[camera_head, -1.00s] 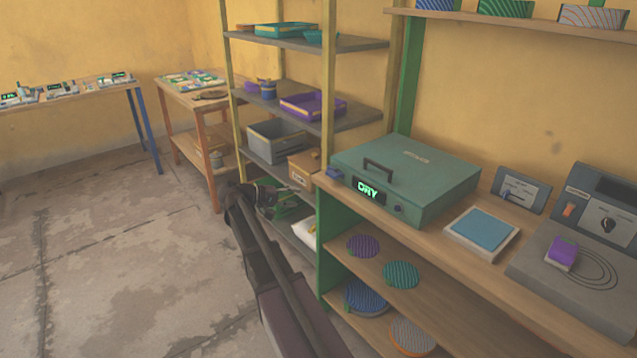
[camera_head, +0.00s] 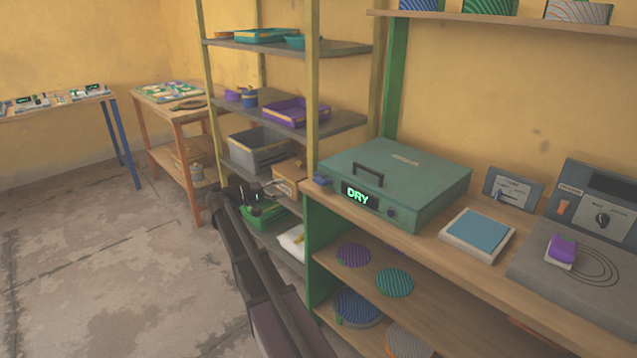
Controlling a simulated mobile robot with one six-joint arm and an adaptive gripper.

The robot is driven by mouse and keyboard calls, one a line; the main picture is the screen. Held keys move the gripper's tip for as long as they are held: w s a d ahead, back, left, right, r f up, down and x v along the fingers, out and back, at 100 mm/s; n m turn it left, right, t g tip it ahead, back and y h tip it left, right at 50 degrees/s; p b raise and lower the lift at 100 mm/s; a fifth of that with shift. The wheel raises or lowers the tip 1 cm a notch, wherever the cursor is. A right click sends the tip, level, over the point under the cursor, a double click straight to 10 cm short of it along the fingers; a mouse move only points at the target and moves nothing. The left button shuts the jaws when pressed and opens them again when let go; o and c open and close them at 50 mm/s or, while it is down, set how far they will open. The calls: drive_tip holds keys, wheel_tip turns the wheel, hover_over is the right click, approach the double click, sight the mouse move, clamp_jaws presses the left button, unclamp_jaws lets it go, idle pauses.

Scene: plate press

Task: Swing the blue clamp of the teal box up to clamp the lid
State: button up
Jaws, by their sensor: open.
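The teal box (camera_head: 405,182) stands on the wooden bench with its lid down and a dark handle (camera_head: 368,174) on top. A green DRY display is lit on its front. The blue clamp (camera_head: 321,181) sticks out low at the box's left front corner, swung down rather than up against the lid. My gripper (camera_head: 272,188) is to the left of the clamp, apart from it, in front of the storage rack. It is open and seems empty, though its fingers are small and dark against the rack.
A blue pad on a white block (camera_head: 478,236) and a grey machine with a purple block (camera_head: 562,250) stand right of the box. The bench's left edge has a green post (camera_head: 317,240). The rack (camera_head: 282,47) holds trays and bins. The floor at left is clear.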

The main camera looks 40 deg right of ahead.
sight(316, 182)
drive_tip(key=x, duration=1.3)
drive_tip(key=shift+s, duration=0.1)
clamp_jaws()
